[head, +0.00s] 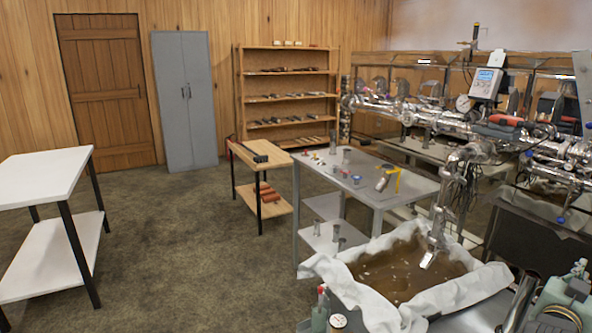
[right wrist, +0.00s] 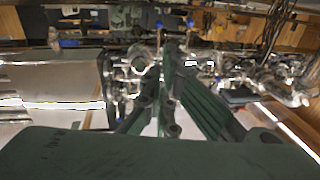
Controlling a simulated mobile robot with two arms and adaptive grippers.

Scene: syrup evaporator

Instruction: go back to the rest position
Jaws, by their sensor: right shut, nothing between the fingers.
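In the right wrist view my right gripper (right wrist: 166,72) shows from behind, with its dark green linked fingers brought together. Nothing is between them. Shiny pipework lies beyond the fingers, blurred, and I see no contact with it. In the head view a pale green jointed part is cut off at the lower right corner, and I cannot make out fingertips there. My left gripper is in neither view.
A cloth-lined pan (head: 320,268) of brown liquid stands close below the metal pipework (head: 468,160) on the right. A grey table (head: 408,184), wooden bench (head: 270,150) and white table (head: 45,172) stand around open floor (head: 190,240).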

